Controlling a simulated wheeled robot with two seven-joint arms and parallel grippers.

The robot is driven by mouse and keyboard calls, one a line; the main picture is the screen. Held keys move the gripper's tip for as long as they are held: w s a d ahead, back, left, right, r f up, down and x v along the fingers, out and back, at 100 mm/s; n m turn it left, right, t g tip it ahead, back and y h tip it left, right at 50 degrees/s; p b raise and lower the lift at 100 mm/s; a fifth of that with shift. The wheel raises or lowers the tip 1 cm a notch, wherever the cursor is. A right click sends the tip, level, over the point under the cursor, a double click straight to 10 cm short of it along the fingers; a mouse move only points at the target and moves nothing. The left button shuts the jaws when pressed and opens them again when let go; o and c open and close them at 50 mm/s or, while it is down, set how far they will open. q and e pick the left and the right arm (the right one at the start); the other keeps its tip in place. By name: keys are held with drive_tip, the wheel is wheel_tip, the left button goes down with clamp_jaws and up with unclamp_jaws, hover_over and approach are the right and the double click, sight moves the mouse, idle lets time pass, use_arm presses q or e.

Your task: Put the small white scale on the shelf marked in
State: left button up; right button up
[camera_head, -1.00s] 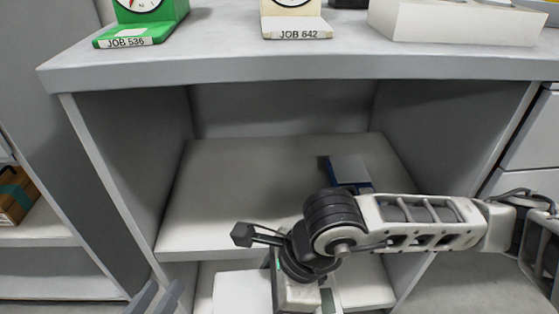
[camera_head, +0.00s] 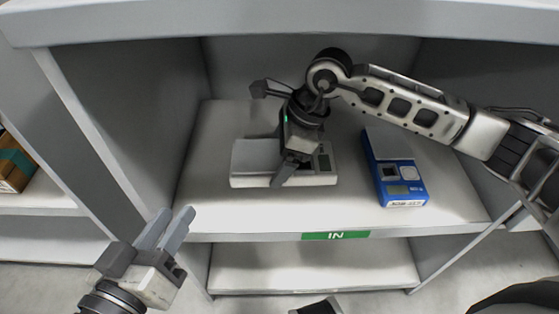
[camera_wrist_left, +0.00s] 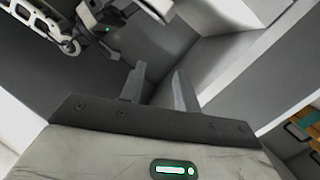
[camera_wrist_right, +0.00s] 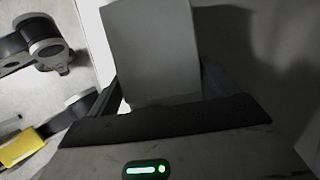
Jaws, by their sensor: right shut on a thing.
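The small white scale (camera_head: 254,158) is over the shelf (camera_head: 235,214) with the green IN label (camera_head: 336,236), left of its middle. It looks level; whether its base touches the shelf is hard to tell. My right gripper (camera_head: 289,172) reaches down onto the scale and is shut on it, between its pale plate and its display. The plate also fills the middle of the right wrist view (camera_wrist_right: 152,50). My left gripper (camera_head: 168,232) is empty, with its fingers apart, in front of the cabinet at lower left; its fingers also show in the left wrist view (camera_wrist_left: 158,88).
A blue scale (camera_head: 398,172) stands on the same shelf to the right, with a gap between it and the white scale. A lower shelf (camera_head: 310,268) lies beneath. The tabletop edge (camera_head: 280,22) overhangs the bay, and side panels close it left and right.

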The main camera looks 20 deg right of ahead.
sight(279, 159)
drive_tip(key=shift+w+d, duration=0.25)
drive_tip(key=shift+w, duration=0.85)
drive_tip(key=shift+w+f, duration=0.1)
wheel_tip(279, 159, down, 2)
drive_tip(key=shift+f+b, duration=0.1)
drive_tip(key=shift+b, duration=0.65)
drive_tip(key=shift+f, duration=0.55)
drive_tip(key=o, duration=1.1)
drive_tip(key=shift+c, duration=0.2)
use_arm(q)
drive_tip(key=shift+w+d+r+t+h, duration=0.1)
drive_tip(key=shift+w+r+t+h, duration=0.15)
drive_tip(key=shift+r+t+h, duration=0.4)
use_arm(e)
drive_tip(key=shift+d, duration=0.1)
